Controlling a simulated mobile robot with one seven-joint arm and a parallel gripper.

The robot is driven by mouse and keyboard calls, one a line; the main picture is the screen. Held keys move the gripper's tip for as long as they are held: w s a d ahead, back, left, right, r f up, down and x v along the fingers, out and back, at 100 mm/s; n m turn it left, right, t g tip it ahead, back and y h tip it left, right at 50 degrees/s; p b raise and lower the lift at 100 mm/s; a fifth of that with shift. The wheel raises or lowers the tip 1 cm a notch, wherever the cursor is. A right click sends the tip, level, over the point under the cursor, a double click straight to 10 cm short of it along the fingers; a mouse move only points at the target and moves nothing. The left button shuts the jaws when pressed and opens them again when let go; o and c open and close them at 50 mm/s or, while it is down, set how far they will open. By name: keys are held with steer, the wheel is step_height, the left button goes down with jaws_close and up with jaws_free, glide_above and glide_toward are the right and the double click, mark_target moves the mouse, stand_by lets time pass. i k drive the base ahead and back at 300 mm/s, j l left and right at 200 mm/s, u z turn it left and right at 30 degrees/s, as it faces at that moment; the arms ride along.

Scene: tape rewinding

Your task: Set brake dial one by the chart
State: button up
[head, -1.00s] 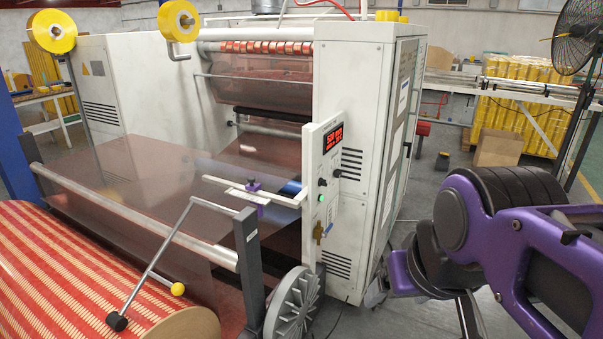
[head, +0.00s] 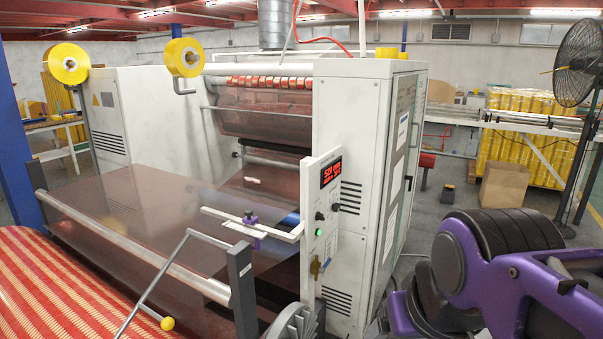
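A white control panel (head: 312,180) stands upright at the front right of the rewinding machine. It carries a red-lit display (head: 331,170), whose digits are too small to read surely. Below it are a black knob (head: 319,216), a second black knob (head: 336,207) and a green button (head: 319,232). I cannot tell which knob is brake dial one. A white sheet (head: 402,130) is on the cabinet door; I cannot tell whether it is the chart. My purple and black arm (head: 500,265) is at the lower right, apart from the panel. My gripper is not in view.
A red and yellow striped roll (head: 60,285) and a bent metal bar with a yellow knob (head: 167,323) are in the lower left. A grey finned wheel (head: 293,324) is below the panel. A carton (head: 503,187) and a fan (head: 578,50) stand at the back right.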

mark_target(337, 206)
steer(key=l+u, duration=0.45)
steer(key=l, duration=0.8)
steer(key=k, duration=0.05)
